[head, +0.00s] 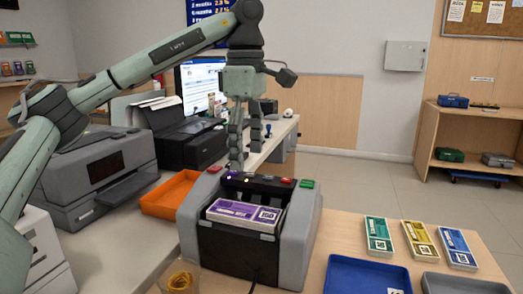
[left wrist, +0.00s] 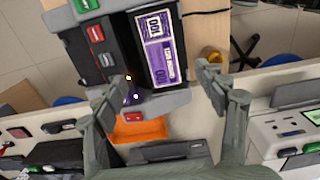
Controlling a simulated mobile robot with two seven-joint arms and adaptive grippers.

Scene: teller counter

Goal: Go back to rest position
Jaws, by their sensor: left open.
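My left gripper (head: 237,152) hangs fingers down above the back of the grey and black note-counting machine (head: 299,222). In the left wrist view its two fingers (left wrist: 163,88) are spread apart with nothing between them. A purple banknote stack (head: 244,215) lies in the machine's front tray; it also shows in the left wrist view (left wrist: 158,48). The fingers appear apart from the stack. Whether a fingertip touches the machine's top I cannot tell. My right gripper is not in view.
An orange tray (head: 170,197) sits left of the machine. Green (head: 378,236), yellow (head: 418,239) and blue (head: 456,247) note bundles lie at the right, behind a blue tray (head: 350,276) and a grey tray (head: 450,284). A grey printer (head: 95,170) and a monitor (head: 200,85) stand at the left.

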